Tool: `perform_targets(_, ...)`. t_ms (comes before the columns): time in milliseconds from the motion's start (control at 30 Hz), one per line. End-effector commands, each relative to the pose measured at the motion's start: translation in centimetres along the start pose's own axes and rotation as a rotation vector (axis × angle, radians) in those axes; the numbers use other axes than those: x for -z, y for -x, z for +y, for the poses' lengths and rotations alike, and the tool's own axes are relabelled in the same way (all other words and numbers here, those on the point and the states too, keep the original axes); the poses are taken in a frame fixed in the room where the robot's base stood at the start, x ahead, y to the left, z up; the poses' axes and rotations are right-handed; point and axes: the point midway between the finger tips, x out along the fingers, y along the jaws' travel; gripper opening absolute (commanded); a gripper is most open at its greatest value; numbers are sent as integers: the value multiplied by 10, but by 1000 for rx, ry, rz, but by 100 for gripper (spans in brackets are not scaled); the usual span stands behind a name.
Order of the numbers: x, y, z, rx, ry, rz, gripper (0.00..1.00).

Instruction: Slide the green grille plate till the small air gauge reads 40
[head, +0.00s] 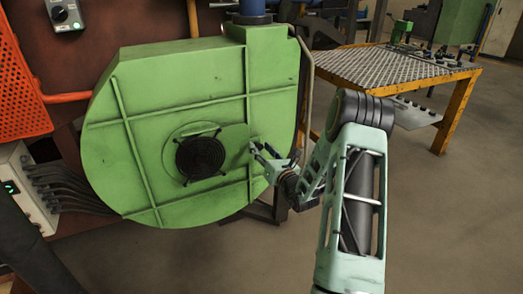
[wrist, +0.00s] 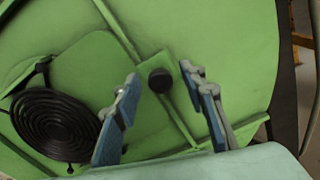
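A green plate (head: 232,143) lies on the face of the round green blower housing (head: 195,80) and partly borders a round black grille (head: 200,157). In the wrist view the plate (wrist: 92,70) reaches right from the grille (wrist: 55,122) to a small tab with a dark round knob (wrist: 160,80). My gripper (head: 256,150) is at the plate's right end. Its blue-padded fingers (wrist: 158,76) are open, one on each side of the knob, with gaps visible. I cannot make out a small air gauge in either view.
A grey box with a green light (head: 10,187) and thick cables stands at left. An orange perforated panel (head: 20,95) and a switch box (head: 64,14) are above it. A yellow-framed metal table (head: 395,68) stands at back right. The floor at right is clear.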

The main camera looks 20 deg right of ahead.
Motion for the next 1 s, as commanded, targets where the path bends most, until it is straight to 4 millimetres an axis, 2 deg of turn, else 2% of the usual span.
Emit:
perform_targets(100,0,0,0,0,0,0,37)
perform_targets(433,0,0,0,-1,1,0,1)
perform_targets(733,-1,0,-1,0,1,0,0)
perform_targets(1000,-10,0,-33,1,2,-3,0)
